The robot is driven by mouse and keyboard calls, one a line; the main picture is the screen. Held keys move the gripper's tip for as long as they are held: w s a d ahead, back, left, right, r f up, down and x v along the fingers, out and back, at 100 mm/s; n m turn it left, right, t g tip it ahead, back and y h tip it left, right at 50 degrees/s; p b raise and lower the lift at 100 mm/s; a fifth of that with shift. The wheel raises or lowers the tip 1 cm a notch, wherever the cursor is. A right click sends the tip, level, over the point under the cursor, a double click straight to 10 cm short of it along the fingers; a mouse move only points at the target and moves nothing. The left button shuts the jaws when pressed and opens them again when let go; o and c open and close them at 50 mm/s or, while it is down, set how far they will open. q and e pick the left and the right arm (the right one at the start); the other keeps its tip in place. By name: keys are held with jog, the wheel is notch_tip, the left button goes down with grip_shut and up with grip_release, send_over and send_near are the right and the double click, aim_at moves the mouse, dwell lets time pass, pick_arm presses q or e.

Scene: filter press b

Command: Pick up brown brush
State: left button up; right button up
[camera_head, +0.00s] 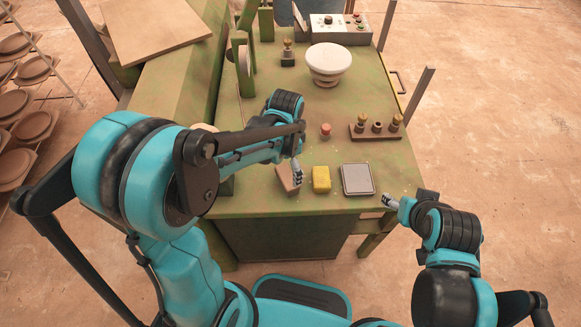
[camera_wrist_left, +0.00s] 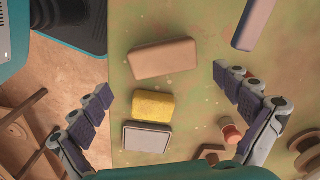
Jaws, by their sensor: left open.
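The brown brush, a tan-brown block (camera_wrist_left: 163,59), lies on the green tabletop (camera_wrist_left: 195,110) in the left wrist view, a little beyond and between my left fingertips. In the head view the brush (camera_head: 287,181) is partly hidden by my left gripper (camera_head: 297,174), which hangs over it. My left gripper (camera_wrist_left: 163,88) is open, with its fingers spread wide and nothing between them. My right gripper (camera_head: 390,202) is off the table's front right corner; its finger opening does not show clearly.
A yellow sponge (camera_head: 321,179) and a grey-topped block (camera_head: 357,179) lie in a row beside the brush. A red knob (camera_head: 325,129), a rack of small stamps (camera_head: 376,130) and a white bowl (camera_head: 328,62) stand farther back. A brownish bar (camera_wrist_left: 255,22) lies upper right in the wrist view.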

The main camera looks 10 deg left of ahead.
aim_at(287, 176)
pick_arm(q)
jog(key=f, duration=0.1)
jog(key=f+b, duration=0.1)
jog(key=shift+w+f, duration=0.25)
jog(key=shift+f, duration=0.05)
jog(key=shift+s+f, duration=0.1)
jog(key=shift+f, duration=0.2)
notch_tip(287, 176, down, 5)
jog(key=b, duration=0.3)
jog(key=shift+a+r, duration=0.1)
jog(key=shift+r, duration=0.1)
jog(key=c, duration=1.1)
